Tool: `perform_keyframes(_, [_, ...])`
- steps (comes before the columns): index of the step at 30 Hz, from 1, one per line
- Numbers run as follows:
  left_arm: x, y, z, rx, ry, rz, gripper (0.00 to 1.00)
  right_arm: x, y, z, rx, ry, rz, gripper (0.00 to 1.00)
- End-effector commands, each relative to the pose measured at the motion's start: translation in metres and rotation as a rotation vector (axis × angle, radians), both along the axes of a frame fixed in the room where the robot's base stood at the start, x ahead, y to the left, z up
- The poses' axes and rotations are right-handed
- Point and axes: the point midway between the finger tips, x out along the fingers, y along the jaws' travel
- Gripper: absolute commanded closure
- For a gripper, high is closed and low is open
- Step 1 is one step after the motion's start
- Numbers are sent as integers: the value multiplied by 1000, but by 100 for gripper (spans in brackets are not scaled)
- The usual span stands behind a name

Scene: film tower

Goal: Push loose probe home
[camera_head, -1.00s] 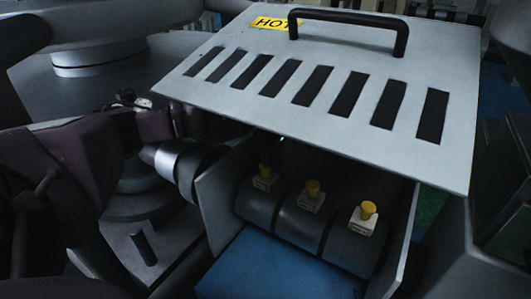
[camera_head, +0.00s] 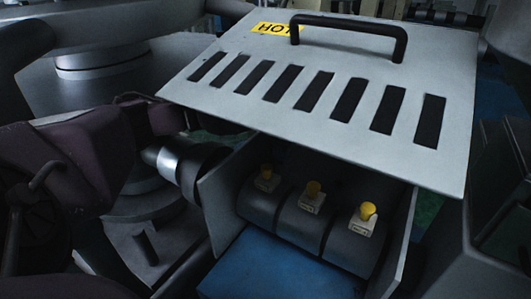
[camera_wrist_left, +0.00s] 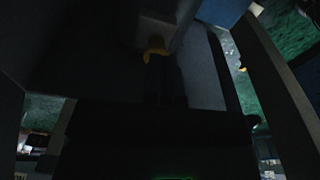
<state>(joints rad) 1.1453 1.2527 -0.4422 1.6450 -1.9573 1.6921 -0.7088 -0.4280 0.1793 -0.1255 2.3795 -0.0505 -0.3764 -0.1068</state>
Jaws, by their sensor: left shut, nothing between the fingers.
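Three probes with yellow tops on pale blocks sit in a row on dark rounded housings under the raised panel: left probe (camera_head: 266,172), middle probe (camera_head: 313,190), right probe (camera_head: 367,212). I cannot tell for sure which is loose. In the left wrist view, my left gripper (camera_wrist_left: 163,78) is shut and empty, with its tips close to a yellow top (camera_wrist_left: 155,48); contact is unclear. In the head view its fingers are not distinguishable, in the dark near the panel. My right gripper is not in view.
A slotted grey panel (camera_head: 330,90) with a black handle (camera_head: 350,30) and a HOT label (camera_head: 275,29) overhangs the probes. Grey side walls (camera_head: 222,190) flank them. A blue block (camera_head: 270,265) lies in front. A round grey fitting (camera_head: 180,165) stands left of the wall.

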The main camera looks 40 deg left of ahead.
Motion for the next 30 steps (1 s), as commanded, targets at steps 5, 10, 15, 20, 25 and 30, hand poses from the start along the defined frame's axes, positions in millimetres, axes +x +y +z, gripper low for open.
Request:
perform_keyframes(5, [2,-3,36,1,-8,-1,100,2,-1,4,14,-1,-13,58])
perform_keyframes(10, [1,-4,45,1,-2,0,100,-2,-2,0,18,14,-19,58])
perform_keyframes(15, [1,-4,44,0,2,0,100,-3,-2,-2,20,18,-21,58])
perform_keyframes(20, [1,-4,44,0,2,0,100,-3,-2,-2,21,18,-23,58])
perform_keyframes(25, [1,-4,44,0,1,0,100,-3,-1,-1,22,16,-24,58])
perform_keyframes(30, [-1,-8,40,-14,7,-11,100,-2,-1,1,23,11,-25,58])
